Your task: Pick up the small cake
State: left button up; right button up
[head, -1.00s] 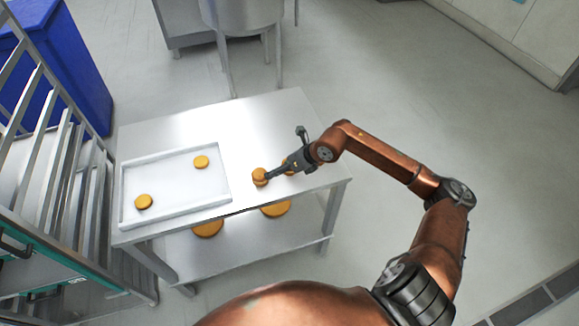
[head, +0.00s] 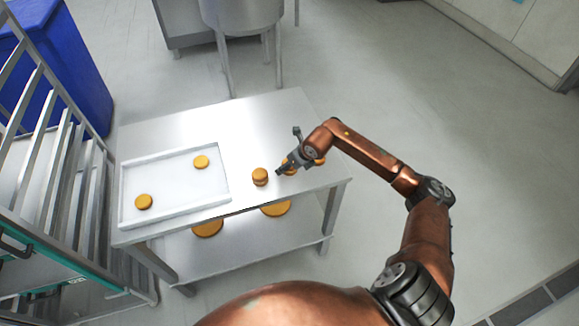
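A small golden cake (head: 260,177), seemingly two rounds stacked, stands on the steel table right of the tray. A second small round (head: 290,169) is partly hidden by my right gripper (head: 279,171), and a third round (head: 319,161) shows behind its wrist. The fingertips are just right of the stacked cake, with a slight gap in the picture. Whether the fingers are open or hold the second round cannot be made out. My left gripper is out of view.
A white tray (head: 223,190) on the table's left holds two small rounds (head: 201,162) (head: 143,201). Larger rounds (head: 208,228) (head: 275,209) lie on the lower shelf. A rack (head: 60,170) stands at left. The back of the tabletop is clear.

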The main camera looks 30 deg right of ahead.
jog(key=shift+c, duration=0.3)
jog(key=c, duration=0.8)
jog(key=shift+r, duration=0.1)
jog(key=shift+r, duration=0.1)
